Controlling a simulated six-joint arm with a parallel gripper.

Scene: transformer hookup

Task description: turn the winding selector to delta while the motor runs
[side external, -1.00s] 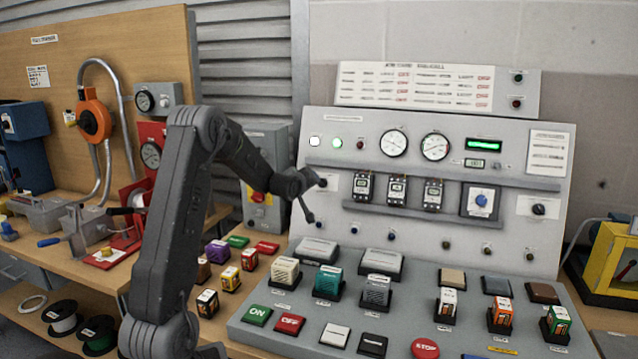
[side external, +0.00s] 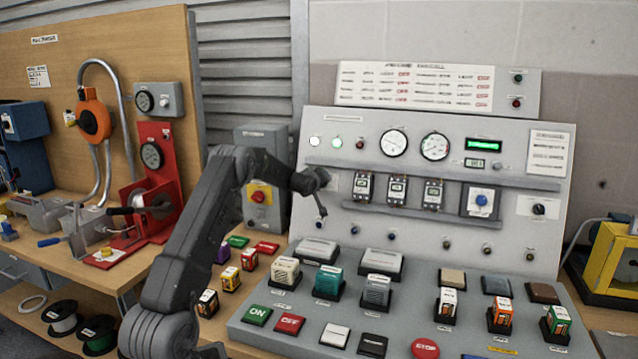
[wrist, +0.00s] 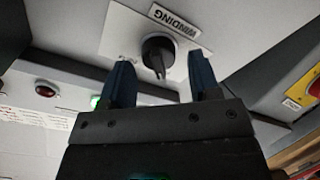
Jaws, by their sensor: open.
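The winding selector is a black knob (wrist: 158,55) on a white plate (wrist: 117,40) beside a label reading WINDING (wrist: 175,22) in the wrist view. Its pointer ridge points toward the bottom of the picture. The smaller plate lettering is too blurred to read. My gripper (wrist: 161,66) is open, with one blue finger to each side of the knob's line; the knob shows in the gap between them. I cannot tell whether either finger touches it. In the side view my gripper (side external: 321,202) is at the panel's left edge, and my arm hides the knob.
The grey panel (side external: 325,135) carries a lit green lamp (side external: 336,142), two dials (side external: 394,143) and a row of modules along a rail. Several blocks and buttons cover the sloped desk below, including a green ON button (side external: 257,315). A red emergency button (side external: 258,196) is behind my arm.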

